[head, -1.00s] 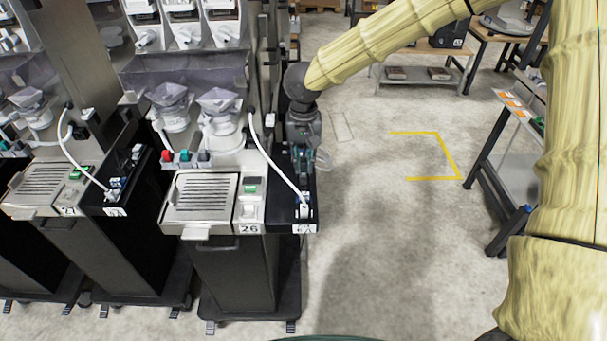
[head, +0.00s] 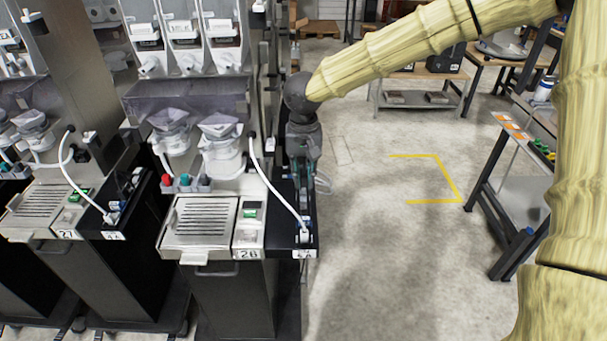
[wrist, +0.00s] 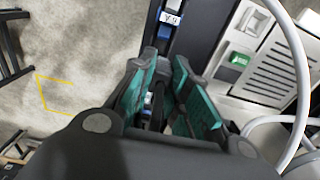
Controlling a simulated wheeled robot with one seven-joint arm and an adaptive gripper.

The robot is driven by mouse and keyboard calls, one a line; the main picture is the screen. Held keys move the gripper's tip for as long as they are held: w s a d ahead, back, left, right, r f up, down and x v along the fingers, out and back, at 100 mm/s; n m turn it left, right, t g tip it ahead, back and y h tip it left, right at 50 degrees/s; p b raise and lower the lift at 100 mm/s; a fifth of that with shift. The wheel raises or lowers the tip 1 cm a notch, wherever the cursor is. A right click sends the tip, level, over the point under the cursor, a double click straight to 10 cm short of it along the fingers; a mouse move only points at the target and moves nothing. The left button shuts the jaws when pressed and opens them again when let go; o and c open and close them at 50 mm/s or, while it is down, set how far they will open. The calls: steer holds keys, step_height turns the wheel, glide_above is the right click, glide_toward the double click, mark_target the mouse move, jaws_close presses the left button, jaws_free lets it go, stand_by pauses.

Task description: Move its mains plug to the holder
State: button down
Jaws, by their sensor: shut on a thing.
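My gripper (head: 302,198) points down over the black side strip (head: 278,238) of the machine marked 26. In the wrist view its teal-padded fingers (wrist: 158,108) are closed in on a small thing between them. It is mostly hidden, but it appears to be the mains plug, dark with a pale and blue bit showing. A white cord (head: 267,180) arcs from the machine's post down to a white connector (head: 304,236) at the strip's front end, in front of the fingers. I cannot make out which fitting is the holder. In the wrist view a blue fitting (wrist: 165,30) sits near the strip's label.
The machine's drip tray (head: 200,222) and a green-lit switch (head: 250,209) lie left of the strip. Cups and coloured knobs (head: 184,181) stand behind. A neighbouring machine with its own white cord (head: 75,183) is at left. Open floor lies right, with a side table (head: 520,190) beyond.

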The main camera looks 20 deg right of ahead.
mark_target(304, 174)
steer(key=shift+r+p, duration=0.95)
steer(key=shift+p, duration=0.4)
stand_by(1.1)
steer(key=shift+r+p, duration=1.5)
steer(key=shift+p, duration=0.25)
steer(key=w+f+b, duration=0.1)
steer(key=f, duration=0.2)
steer(key=w+d+f+b, duration=0.1)
steer(key=w+f, duration=0.1)
steer(key=f, duration=0.2)
steer(key=w+f+b, duration=0.1)
steer(key=w+f, duration=0.1)
steer(key=f, duration=0.2)
steer(key=shift+w+d+f, duration=0.2)
steer(key=shift+w+d, duration=0.05)
steer(key=shift+d, duration=0.05)
steer(key=shift+f, duration=0.7)
steer(key=shift+f+p, duration=1.1)
steer(key=shift+p, duration=0.1)
stand_by(0.5)
